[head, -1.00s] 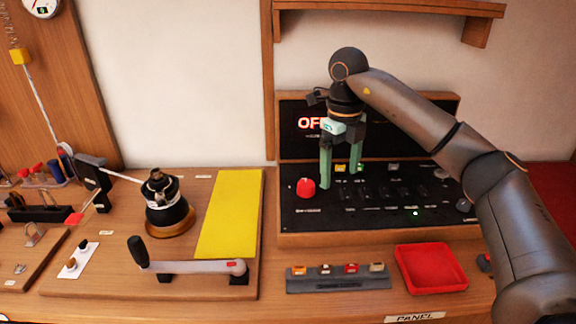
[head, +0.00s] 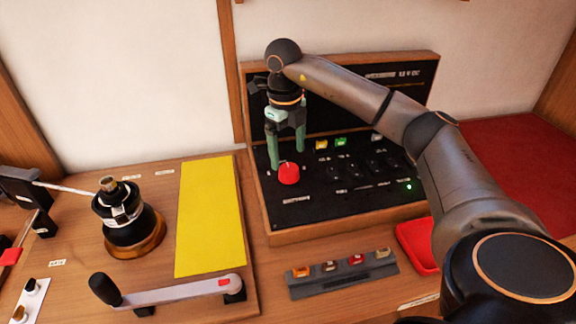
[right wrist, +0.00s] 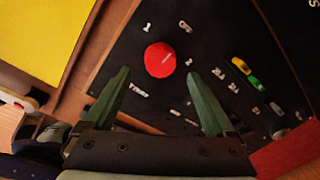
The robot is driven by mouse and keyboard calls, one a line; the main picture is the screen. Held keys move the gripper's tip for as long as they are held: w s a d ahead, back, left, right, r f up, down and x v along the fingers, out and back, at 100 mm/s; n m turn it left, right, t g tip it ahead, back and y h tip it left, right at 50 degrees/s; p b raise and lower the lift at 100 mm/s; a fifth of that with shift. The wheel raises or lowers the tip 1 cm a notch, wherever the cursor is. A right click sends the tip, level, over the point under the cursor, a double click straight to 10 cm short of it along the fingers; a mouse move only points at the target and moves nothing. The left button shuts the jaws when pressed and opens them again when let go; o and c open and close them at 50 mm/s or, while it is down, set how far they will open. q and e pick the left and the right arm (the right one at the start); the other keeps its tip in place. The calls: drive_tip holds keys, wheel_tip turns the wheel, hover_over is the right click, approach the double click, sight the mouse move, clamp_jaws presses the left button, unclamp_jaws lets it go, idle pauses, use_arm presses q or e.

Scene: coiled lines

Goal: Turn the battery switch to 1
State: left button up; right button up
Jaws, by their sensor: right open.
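The battery switch is a round red knob (head: 288,173) at the left of the black panel (head: 335,208). In the right wrist view the red knob (right wrist: 160,60) shows a pale line on its face, with a "1" marking up and left of it. My right gripper (head: 287,160) points down over the knob with its fingers apart. In the right wrist view the open fingertips (right wrist: 164,75) stand to either side below the knob, with nothing between them. I cannot tell if either finger touches it.
Yellow and green switches (head: 340,142) and a lit green lamp (head: 408,187) are on the panel. A winch (head: 125,215), a yellow mat (head: 210,220) and a crank handle (head: 170,291) lie left. A row of small fuses (head: 343,272) and a red tray (head: 415,243) lie in front.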

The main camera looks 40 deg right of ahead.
sight(289, 168)
wheel_tip(289, 168, down, 5)
drive_tip(key=shift+d+r, duration=0.1)
drive_tip(key=shift+d, duration=0.05)
drive_tip(key=c, duration=1.4)
